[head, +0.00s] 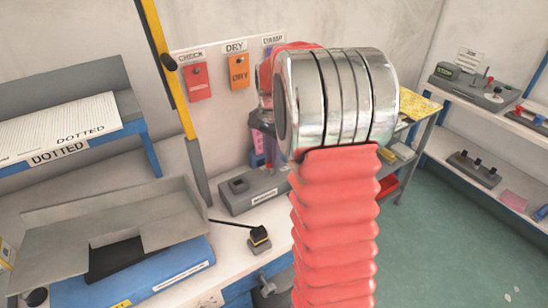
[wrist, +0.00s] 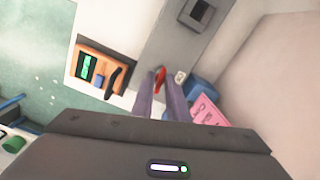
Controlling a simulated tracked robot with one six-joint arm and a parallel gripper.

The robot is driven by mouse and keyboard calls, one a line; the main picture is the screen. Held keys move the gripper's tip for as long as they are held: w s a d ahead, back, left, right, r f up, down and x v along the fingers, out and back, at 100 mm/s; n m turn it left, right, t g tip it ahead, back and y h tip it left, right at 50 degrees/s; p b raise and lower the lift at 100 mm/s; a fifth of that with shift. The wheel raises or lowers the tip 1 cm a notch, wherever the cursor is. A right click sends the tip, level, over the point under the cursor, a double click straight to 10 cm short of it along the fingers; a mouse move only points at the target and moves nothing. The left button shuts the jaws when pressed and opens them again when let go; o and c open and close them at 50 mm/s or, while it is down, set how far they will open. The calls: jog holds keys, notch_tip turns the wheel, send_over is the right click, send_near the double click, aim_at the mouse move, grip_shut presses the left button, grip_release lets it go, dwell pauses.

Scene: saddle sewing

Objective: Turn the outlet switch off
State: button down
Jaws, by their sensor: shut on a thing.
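The outlet is a long grey box with a dark square socket, on the white bench in the head view (head: 272,183); it also shows in the wrist view (wrist: 163,42). A small red part, seemingly its switch (wrist: 160,74), shows at the box's near end in the wrist view. My gripper (wrist: 160,83) has its two purple-grey fingertips closed around this red part. The fingers cover some of it, so its tilt and on or off position cannot be told. In the head view my red arm with silver rings hides the gripper.
In the wrist view an orange device with a green display (wrist: 88,64) lies left of the fingers. A blue object (wrist: 204,91) and a pink one (wrist: 207,112) lie close on the right. In the head view a small black-topped block (head: 259,240) stands before the outlet.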

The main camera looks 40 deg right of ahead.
jog(key=shift+a, duration=0.1)
dwell(0.6)
jog(key=c, duration=1.7)
grip_release()
jog(key=shift+r, duration=0.1)
notch_tip(320, 180, up, 14)
jog(key=shift+f, duration=0.25)
